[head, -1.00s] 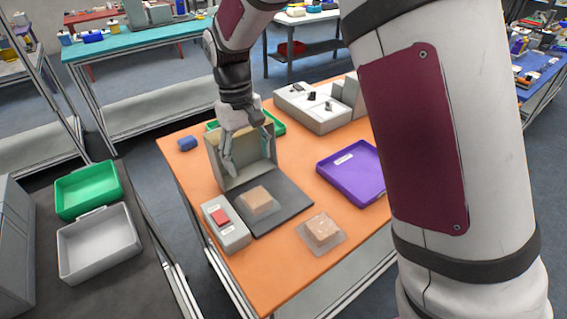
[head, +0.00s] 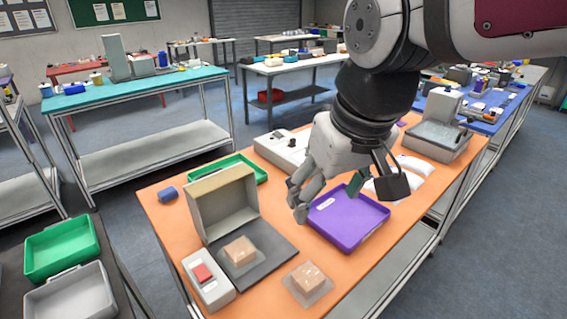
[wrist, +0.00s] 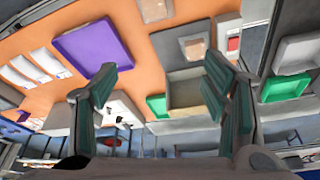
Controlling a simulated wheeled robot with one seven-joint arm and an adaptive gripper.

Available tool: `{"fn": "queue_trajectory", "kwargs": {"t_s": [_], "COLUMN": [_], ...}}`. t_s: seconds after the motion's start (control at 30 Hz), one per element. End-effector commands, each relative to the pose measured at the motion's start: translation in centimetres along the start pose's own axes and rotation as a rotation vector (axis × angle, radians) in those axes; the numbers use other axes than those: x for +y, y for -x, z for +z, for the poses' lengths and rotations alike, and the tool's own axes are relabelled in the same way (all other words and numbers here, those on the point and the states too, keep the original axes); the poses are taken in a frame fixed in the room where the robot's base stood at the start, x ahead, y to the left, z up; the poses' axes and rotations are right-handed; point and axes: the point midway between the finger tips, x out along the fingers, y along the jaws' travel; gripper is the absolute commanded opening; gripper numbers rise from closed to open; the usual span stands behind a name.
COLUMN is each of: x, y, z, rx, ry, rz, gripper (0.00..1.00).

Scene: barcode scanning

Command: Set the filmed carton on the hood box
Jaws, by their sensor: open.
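A small tan carton in clear film (head: 307,281) lies on the orange table near its front edge. It also shows at the top of the wrist view (wrist: 155,10). A second tan carton (head: 240,251), also apparently on clear film, sits on the dark mat before the hood box. The beige hood box (head: 222,200) stands upright with its open side facing the mat. It also shows in the wrist view (wrist: 183,95). Nothing visible sits on its top. My gripper (head: 328,199) is open and empty above the purple tray, right of the hood box. Its spread fingers show in the wrist view (wrist: 160,85).
The purple tray (head: 335,232) lies right of the mat (head: 262,262). A grey box with a red button (head: 207,282) stands left of the mat. Bare table surrounds the front carton.

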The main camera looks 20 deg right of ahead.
Motion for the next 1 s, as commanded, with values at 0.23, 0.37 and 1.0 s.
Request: {"fn": "queue_trajectory", "kwargs": {"t_s": [0.23, 0.37, 1.0], "x": [1.1, 1.3, 1.3], "y": [1.1, 1.1, 1.1], "z": [4.7, 5.6, 5.6], "rx": [0.108, 0.126, 0.127], "ry": [-0.066, -0.078, -0.078], "rz": [0.025, 0.03, 0.03], "gripper": [0.68, 0.68, 0.68]}}
